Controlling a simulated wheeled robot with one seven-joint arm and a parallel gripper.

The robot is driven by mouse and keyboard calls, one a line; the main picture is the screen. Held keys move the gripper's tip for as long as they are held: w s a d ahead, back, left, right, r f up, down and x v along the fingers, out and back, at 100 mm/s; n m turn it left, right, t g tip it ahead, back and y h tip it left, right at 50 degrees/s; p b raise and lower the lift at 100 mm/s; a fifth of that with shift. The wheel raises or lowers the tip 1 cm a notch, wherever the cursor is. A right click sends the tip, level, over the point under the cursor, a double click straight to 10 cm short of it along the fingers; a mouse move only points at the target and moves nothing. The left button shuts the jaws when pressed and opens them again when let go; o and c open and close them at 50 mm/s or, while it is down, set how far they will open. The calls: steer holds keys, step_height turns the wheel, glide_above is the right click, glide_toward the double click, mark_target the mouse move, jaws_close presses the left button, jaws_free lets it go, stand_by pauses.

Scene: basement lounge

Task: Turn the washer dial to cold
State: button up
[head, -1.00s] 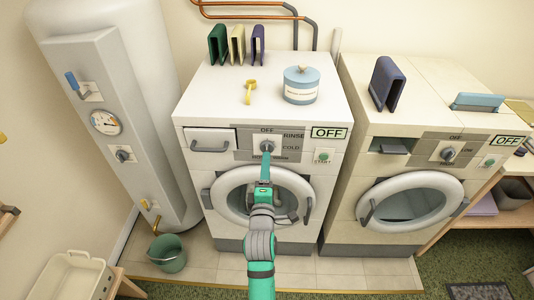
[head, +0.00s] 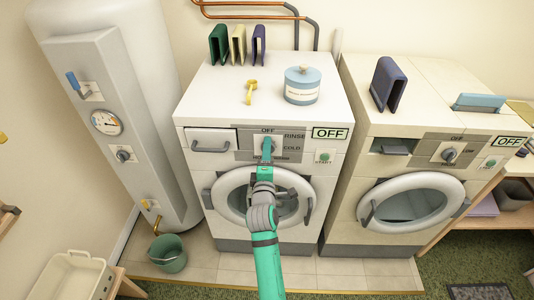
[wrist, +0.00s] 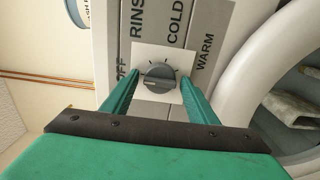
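The washer (head: 190,95) is the white machine in the middle of the head view, with OFF, RINSE and COLD legible on its panel. The wrist view shows its dark grey dial (wrist: 158,76) on a white plate. OFF, RINSE, COLD and WARM are printed around the dial there, and its pale mark points left, toward OFF. My gripper (wrist: 160,80) is open, with one green finger on each side of the dial and a visible gap to it. In the head view my gripper (head: 266,148) is at the panel and partly hides the dial.
A second machine (head: 350,190) with a similar dial stands to the right. A grey boiler (head: 150,110) stands at the left, with a green bucket (head: 168,254) below it. A blue tub (head: 302,86) and yellow scoop (head: 250,91) sit on the washer.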

steer(key=c, duration=0.7)
steer(key=shift+c, duration=0.2)
steer(key=shift+d+m, duration=0.1)
steer(key=shift+m, duration=1)
steer(key=m, duration=0.3)
steer(key=shift+s+f+m, duration=0.1)
steer(key=shift+m, duration=0.2)
steer(key=m, duration=0.2)
steer(key=shift+m, duration=0.4)
steer(key=m, duration=1.1)
